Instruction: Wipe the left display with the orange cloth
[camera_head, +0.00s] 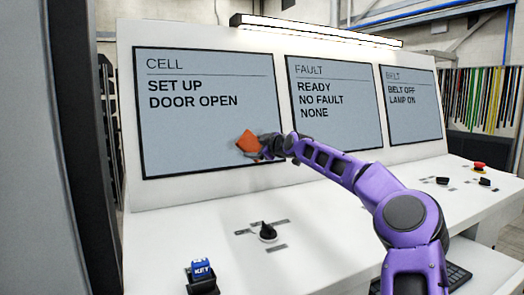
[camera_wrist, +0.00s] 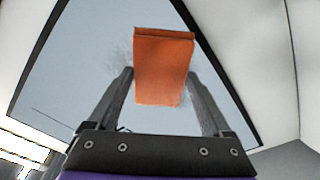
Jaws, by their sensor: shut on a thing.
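The left display (camera_head: 205,125) is a black-framed grey screen reading CELL, SET UP, DOOR OPEN. My gripper (camera_head: 258,146) is at its lower right part, with my purple arm reaching in from the right. It is shut on the orange cloth (camera_head: 248,142), which is at or very near the screen; I cannot tell whether it touches. In the wrist view the folded orange cloth (camera_wrist: 163,68) sits between the two dark fingers, with the grey screen (camera_wrist: 85,60) behind it. A faint smudgy patch shows on the screen around the cloth.
Two more displays, FAULT (camera_head: 335,103) and BELT (camera_head: 410,104), stand to the right on the same sloped panel. The white desk (camera_head: 330,225) carries a black rotary knob (camera_head: 267,231), a blue KEY switch (camera_head: 202,275) and a red button (camera_head: 479,166). A lamp bar (camera_head: 315,30) runs above.

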